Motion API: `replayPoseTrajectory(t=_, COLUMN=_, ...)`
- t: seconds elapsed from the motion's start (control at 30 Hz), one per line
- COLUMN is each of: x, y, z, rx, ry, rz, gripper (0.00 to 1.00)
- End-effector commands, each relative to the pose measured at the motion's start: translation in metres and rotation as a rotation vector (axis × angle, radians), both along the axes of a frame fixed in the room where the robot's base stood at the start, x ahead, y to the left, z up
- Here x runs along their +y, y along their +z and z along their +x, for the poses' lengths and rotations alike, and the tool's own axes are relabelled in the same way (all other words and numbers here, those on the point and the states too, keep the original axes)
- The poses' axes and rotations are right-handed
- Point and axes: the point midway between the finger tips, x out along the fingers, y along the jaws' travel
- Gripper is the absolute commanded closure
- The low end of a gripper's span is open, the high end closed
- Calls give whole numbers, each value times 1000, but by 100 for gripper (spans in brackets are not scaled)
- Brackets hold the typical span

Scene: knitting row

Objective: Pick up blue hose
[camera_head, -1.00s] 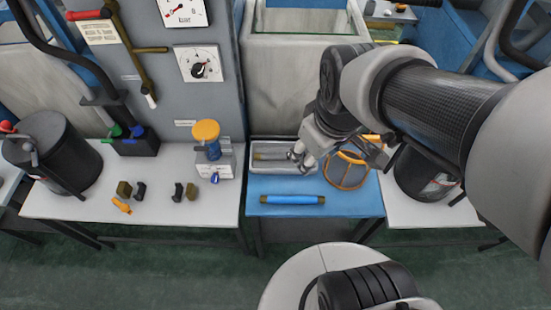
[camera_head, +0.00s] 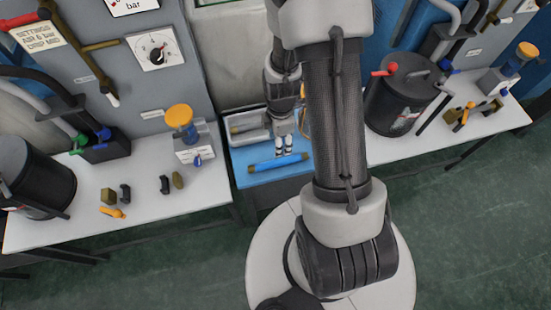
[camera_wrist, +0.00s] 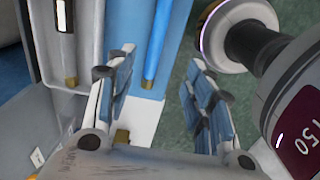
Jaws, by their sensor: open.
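The blue hose (camera_head: 278,163), a straight blue tube with brass-coloured ends, lies on the blue tabletop (camera_head: 243,155) near its front edge. In the wrist view the hose (camera_wrist: 157,42) runs lengthwise between the open fingers, with one brass end nearest me. My gripper (camera_head: 284,146) points down at the hose's far side in the head view, close to its middle or right part. In the wrist view my gripper (camera_wrist: 160,62) is open with nothing held. I cannot tell how high the fingertips are above the hose.
A grey tray (camera_wrist: 88,35) holding a dark tube lies beside the hose, at the back left in the head view (camera_head: 262,133). White benches stand left (camera_head: 140,205) and right (camera_head: 440,137). A yellow-topped device (camera_head: 181,122) stands left. My arm hides most of an orange basket.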

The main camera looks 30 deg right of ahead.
Motion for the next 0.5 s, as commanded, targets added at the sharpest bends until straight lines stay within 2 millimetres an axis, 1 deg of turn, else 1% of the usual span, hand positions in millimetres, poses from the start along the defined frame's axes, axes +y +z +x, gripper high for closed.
replayPoseTrajectory(t=0.03, x=0, y=-16, z=-1, rx=5, ry=0, rz=1, gripper=52)
replayPoseTrajectory(t=0.2, x=1, y=-54, z=-1, rx=4, ry=-1, rz=1, gripper=52)
replayPoseTrajectory(t=0.3, x=1, y=-73, z=0, rx=3, ry=-1, rz=1, gripper=52)
replayPoseTrajectory(t=0.4, x=0, y=-87, z=0, rx=2, ry=-1, rz=1, gripper=52)
replayPoseTrajectory(t=0.5, x=0, y=-94, z=0, rx=1, ry=-1, rz=0, gripper=52)
